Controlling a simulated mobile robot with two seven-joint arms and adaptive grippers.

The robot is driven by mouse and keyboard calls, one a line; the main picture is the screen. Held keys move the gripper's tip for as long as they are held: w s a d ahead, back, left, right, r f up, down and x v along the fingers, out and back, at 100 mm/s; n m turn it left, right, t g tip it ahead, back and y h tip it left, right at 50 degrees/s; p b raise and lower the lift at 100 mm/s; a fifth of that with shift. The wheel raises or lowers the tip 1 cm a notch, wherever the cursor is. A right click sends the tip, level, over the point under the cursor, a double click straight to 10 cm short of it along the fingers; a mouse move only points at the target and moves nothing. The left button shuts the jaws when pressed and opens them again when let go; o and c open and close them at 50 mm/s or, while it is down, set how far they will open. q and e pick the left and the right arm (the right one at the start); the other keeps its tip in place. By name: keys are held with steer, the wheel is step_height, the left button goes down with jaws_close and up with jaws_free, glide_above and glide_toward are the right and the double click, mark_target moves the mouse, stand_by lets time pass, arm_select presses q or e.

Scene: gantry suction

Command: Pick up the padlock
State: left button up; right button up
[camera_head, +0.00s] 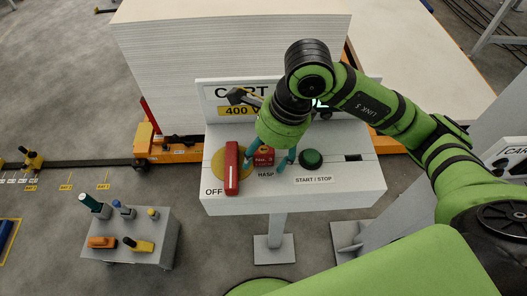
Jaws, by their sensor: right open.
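The red padlock (264,157), marked No. 3, is at the hasp on the grey control panel (350,187), between the red switch handle and the green button. My right gripper (268,163) reaches down over the panel from the right. Its teal fingers are open, one on each side of the padlock. I cannot tell whether either finger touches it. The padlock's upper part is partly hidden by the gripper. My left gripper is not in view.
The red switch handle (231,168) stands close left of the padlock, by OFF. The green button (311,158) is to the right. A small grey stand (160,259) with several tools is at the lower left. A large pale stack (220,50) is behind the panel.

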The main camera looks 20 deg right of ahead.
steer(key=shift+c, duration=0.4)
steer(key=c, duration=1.2)
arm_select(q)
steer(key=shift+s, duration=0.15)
arm_select(e)
steer(key=shift+c, duration=0.2)
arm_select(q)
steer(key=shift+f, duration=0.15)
arm_select(e)
steer(key=shift+r, duration=0.15)
